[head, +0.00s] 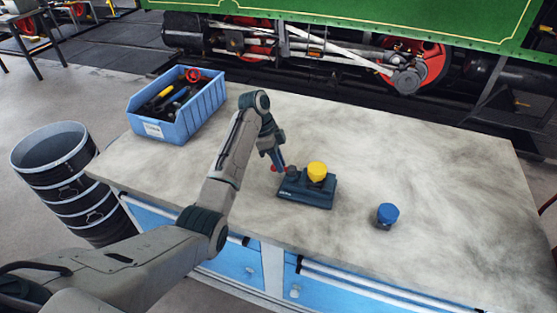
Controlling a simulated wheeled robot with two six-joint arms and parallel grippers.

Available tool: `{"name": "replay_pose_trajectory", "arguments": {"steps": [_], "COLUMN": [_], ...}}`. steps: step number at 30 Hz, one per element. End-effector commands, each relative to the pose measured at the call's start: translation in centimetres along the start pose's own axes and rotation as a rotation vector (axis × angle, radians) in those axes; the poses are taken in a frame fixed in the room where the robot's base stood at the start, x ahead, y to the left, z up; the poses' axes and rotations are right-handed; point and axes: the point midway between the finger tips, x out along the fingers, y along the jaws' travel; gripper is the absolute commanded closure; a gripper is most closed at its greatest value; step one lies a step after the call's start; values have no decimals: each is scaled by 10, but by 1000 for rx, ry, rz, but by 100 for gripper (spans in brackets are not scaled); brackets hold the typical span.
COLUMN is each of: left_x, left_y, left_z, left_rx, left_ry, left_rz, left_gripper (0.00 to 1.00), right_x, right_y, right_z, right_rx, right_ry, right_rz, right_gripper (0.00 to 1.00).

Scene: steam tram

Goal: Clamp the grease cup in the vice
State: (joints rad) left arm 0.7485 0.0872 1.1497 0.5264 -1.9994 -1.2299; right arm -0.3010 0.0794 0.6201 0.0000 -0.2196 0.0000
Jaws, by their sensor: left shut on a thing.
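A small dark teal vice (305,191) stands on the workbench near the middle. A cup with a yellow cap (317,171) sits upright at the vice, seemingly between its jaws; its lower part is hidden. Another cup, with a blue cap (387,213), stands upright on the bench to the right, apart from the vice. The fingertips are small and partly hidden. My right gripper is out of view.
A blue bin (178,112) with tools and a red handwheel stands at the bench's back left. The bench top (430,150) is clear at the right and back. A green steam tram (400,20) stands behind.

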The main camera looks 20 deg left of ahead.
Motion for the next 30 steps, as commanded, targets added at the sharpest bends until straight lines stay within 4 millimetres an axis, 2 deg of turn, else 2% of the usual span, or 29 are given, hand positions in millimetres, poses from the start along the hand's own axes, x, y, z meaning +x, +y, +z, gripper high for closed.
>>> {"name": "replay_pose_trajectory", "arguments": {"steps": [3, 12, 30], "left_x": [-4, -3, 2], "left_y": [-4, -15, -30], "left_z": [-3, -8, -20], "left_rx": [98, 357, 793], "left_ry": [-22, -77, -172], "left_rz": [44, 150, 327], "left_gripper": [100, 100, 100], "right_x": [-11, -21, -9], "right_y": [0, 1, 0], "right_z": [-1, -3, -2], "right_rx": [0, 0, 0], "right_ry": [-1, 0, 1], "right_rz": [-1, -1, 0], "right_gripper": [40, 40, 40]}}
